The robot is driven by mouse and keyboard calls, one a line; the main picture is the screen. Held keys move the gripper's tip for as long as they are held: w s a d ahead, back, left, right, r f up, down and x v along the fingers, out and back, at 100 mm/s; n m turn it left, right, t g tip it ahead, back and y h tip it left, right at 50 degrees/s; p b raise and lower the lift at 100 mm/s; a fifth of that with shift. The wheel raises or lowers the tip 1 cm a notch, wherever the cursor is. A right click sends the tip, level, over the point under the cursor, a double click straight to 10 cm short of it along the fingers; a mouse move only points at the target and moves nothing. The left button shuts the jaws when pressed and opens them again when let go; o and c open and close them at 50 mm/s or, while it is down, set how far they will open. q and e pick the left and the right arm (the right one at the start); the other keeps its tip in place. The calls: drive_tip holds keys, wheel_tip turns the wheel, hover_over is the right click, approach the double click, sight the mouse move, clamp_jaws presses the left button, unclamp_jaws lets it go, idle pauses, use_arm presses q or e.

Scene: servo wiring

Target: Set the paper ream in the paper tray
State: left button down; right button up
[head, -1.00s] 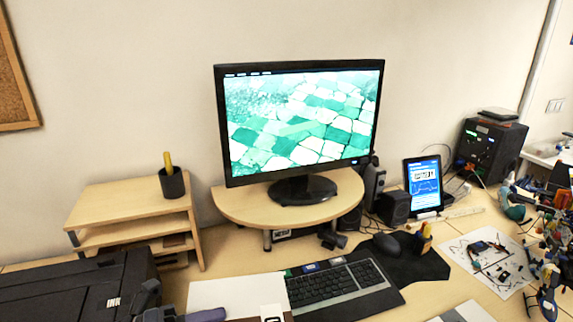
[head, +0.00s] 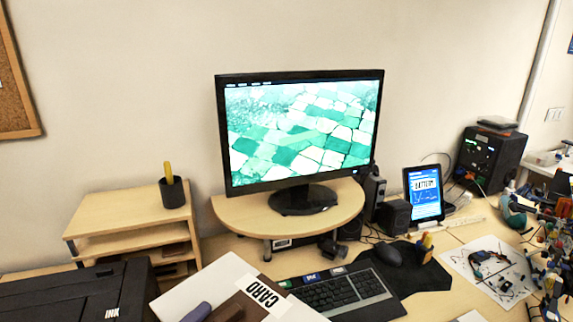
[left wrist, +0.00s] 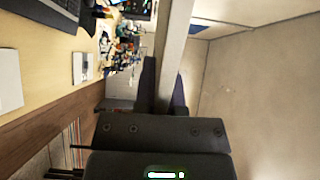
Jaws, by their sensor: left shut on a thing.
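The paper ream (head: 188,291) is a white block with a brown band and a white label reading "CARD". It is at the bottom of the head view, turned at an angle. My left gripper (head: 197,312) is shut on it; one purplish finger lies over its face. In the left wrist view the ream (left wrist: 173,50) shows edge-on as a pale slab between the fingers (left wrist: 165,95). A wooden tiered tray unit (head: 125,206) with open shelves stands at the left; I cannot tell if it is the paper tray. My right gripper is not in view.
A black printer (head: 70,297) fills the bottom left, before the tray unit. A pen cup (head: 172,192) stands on the unit. The monitor (head: 300,130) stands on a half-round riser (head: 235,208). A keyboard (head: 335,290) lies right of the ream. Tools clutter the far right.

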use_arm(q)
drive_tip(key=shift+s+a+f+n+t+y, duration=0.4)
drive_tip(key=shift+n+y, duration=0.65)
drive_tip(key=shift+y, duration=0.5)
drive_tip(key=shift+s+a+f+n+t+y, duration=0.3)
drive_tip(key=shift+n+t+y, duration=0.25)
drive_tip(key=shift+n+y, duration=0.7)
drive_tip(key=shift+s+a+f+n+t+y, duration=0.4)
drive_tip(key=shift+n+y, duration=0.4)
drive_tip(key=shift+y, duration=1)
